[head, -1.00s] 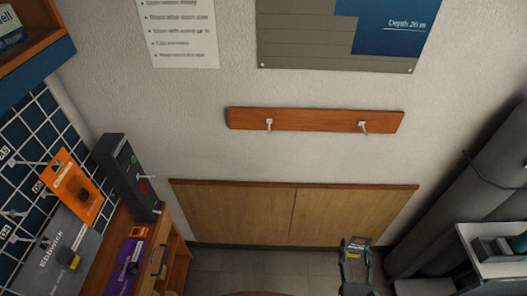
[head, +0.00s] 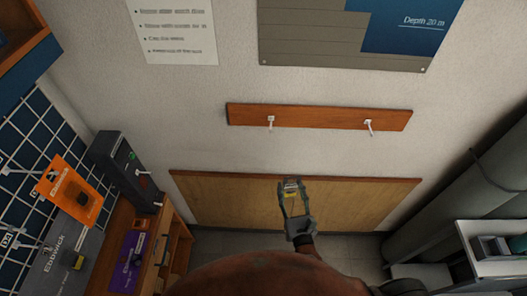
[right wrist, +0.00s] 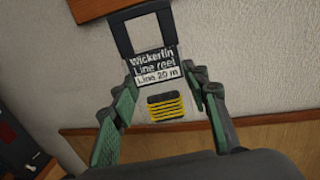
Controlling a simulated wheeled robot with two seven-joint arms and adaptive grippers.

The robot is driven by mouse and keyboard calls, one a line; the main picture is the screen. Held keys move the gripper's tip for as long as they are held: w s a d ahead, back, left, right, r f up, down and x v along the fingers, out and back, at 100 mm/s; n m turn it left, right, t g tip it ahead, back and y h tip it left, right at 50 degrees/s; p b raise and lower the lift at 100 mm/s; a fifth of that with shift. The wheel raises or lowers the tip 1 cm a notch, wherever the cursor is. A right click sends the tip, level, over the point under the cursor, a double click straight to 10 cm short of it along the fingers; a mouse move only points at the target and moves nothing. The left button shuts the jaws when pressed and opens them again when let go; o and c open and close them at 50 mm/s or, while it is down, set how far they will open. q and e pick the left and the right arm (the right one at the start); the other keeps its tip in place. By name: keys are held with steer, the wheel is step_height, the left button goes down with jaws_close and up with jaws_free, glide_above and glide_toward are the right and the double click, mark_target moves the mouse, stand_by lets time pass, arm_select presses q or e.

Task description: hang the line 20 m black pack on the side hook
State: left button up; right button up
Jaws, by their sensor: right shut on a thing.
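The line 20 m pack (head: 291,187) is a small dark card with a hanging cutout at its top. In the right wrist view the pack (right wrist: 156,70) reads "Wickerlin Line reel Line 20 m" above a yellow-striped reel. My right gripper (head: 293,205) is shut on its lower part and holds it in the air before the wood wall panel, below the rail. A wooden rail (head: 315,117) on the wall bears a left hook (head: 270,123) and a right hook (head: 369,126), both empty. A small white peg (head: 144,172) sticks out from the dark box. My left gripper is out of view.
A dark upright box (head: 122,168) stands on the wooden shelf unit at left. Grey cylinders (head: 480,195) and a white shelf stand right.

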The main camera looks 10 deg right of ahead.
steer(key=w+a+r+m+h+p, duration=0.25)
steer(key=w+a+r+p, duration=0.3)
steer(key=r+p, duration=0.6)
steer(key=w+d+f, duration=0.2)
steer(key=w, duration=0.8)
steer(key=shift+w+f+g+h+b, duration=0.35)
steer(key=shift+g+h, duration=0.05)
steer(key=shift+h, duration=0.05)
steer(key=shift+d, duration=0.1)
stand_by(0.3)
stand_by(0.4)
steer(key=o, duration=1.3)
